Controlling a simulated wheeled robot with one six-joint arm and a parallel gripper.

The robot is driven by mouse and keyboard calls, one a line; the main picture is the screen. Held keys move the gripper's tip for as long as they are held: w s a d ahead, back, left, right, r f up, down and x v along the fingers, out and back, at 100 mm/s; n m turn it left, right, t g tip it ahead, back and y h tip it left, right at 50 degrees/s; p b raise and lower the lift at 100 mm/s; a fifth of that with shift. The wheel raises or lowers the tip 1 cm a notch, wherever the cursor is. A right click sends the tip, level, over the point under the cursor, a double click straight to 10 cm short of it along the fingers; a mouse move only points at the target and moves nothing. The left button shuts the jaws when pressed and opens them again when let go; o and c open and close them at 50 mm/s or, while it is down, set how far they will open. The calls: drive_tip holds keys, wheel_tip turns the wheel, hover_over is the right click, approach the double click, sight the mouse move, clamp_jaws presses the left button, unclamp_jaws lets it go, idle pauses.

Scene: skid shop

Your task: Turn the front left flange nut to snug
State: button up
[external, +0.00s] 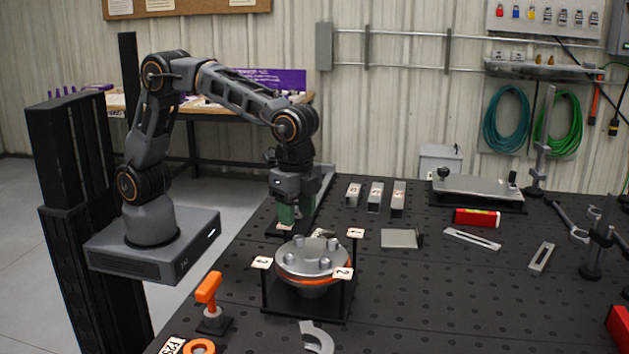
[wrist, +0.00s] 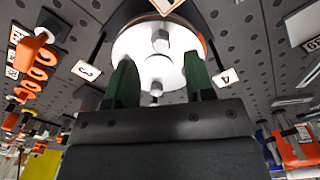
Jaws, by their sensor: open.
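The round metal flange (external: 313,257) sits on a dark stand on the bench, with an orange ring under its top plate and several nuts on top. Numbered tags stand around it. I cannot tell for sure which nut is the front left one. My gripper (external: 287,222) points down at the flange's far left edge, its green fingers apart. In the wrist view my gripper (wrist: 160,62) is open and empty over the pale flange top (wrist: 128,42). One nut (wrist: 156,88) shows low between the fingers and another nut (wrist: 160,41) lies beyond the fingertips. No contact is visible.
An orange-handled tool (external: 208,289) stands at the flange's front left, with orange rings (external: 200,346) and a grey open ring (external: 317,337) nearby. Tags (external: 343,273) stand close around the flange. Metal blocks (external: 375,197) are behind.

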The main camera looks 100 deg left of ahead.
sight(297, 236)
wheel_tip(297, 236, up, 9)
drive_tip(key=a+f+n+t+b, duration=0.3)
drive_tip(key=a+f+n+b, duration=0.1)
drive_tip(key=a, duration=0.7)
drive_tip(key=a+f+n+t+b, duration=0.2)
drive_tip(key=a+f+n+b, duration=0.2)
drive_tip(key=a, duration=0.7)
drive_tip(key=a+f+n+t+b, duration=0.3)
drive_tip(key=a+f+n+b, duration=0.2)
drive_tip(key=a+b, duration=0.3)
drive_tip(key=shift+s+a+n+t, duration=0.25)
drive_tip(key=shift+a+n, duration=0.35)
drive_tip(key=shift+a, duration=1.25)
drive_tip(key=shift+w, duration=0.1)
